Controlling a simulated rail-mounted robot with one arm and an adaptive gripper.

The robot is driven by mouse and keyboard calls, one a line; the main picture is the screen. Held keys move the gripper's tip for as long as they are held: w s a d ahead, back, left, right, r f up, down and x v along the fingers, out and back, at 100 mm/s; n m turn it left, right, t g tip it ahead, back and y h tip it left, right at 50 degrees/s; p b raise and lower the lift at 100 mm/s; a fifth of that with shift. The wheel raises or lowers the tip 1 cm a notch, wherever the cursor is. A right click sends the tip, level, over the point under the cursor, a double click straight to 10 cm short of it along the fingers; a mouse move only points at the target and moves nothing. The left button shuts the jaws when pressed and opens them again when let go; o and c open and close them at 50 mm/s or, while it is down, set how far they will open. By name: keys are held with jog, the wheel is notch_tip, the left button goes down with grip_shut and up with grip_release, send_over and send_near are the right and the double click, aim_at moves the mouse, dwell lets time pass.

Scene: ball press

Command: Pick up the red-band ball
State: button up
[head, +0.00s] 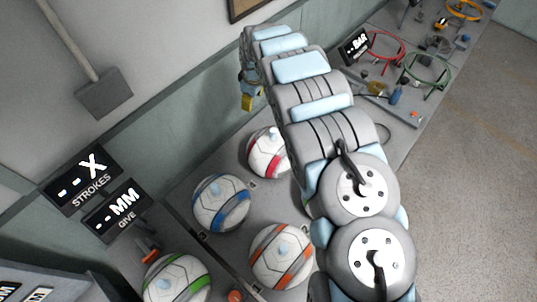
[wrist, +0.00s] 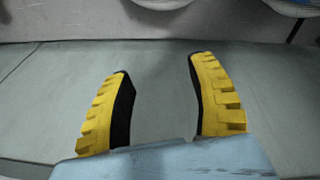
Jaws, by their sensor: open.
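The red-band ball (head: 262,154), white with dark seams and a red band, rests on the grey bench in the head view, its right side hidden behind my arm. My gripper (wrist: 158,64) shows in the wrist view with its two yellow, black-padded fingers apart and nothing between them. In the head view its yellow part (head: 247,102) hangs by the wall, above and left of the red-band ball in the picture. Its fingertips are mostly hidden there. At the wrist view's top edge, slivers of white rounded things show, with no band visible.
A blue-band ball (head: 221,203), an orange-band ball (head: 281,256) and a green-band ball (head: 177,279) sit near the red-band ball. Display signs (head: 85,178) stand at the left. A red ring (head: 386,47) and a green ring (head: 427,70) are at the bench's far end.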

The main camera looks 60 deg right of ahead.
notch_tip(320, 180, up, 3)
jog(key=g+y, duration=0.1)
jog(key=g, duration=0.1)
send_over(273, 130)
jog(key=w, duration=0.1)
jog(key=shift+d+f, duration=0.1)
jog(key=shift+f, duration=5.5)
jog(key=shift+s+f, duration=0.15)
jog(key=shift+f, duration=0.15)
jog(key=shift+f, duration=0.1)
jog(key=shift+s+f, duration=0.25)
jog(key=shift+f, duration=0.45)
jog(key=shift+s+f, duration=0.2)
jog(key=shift+f, duration=1.55)
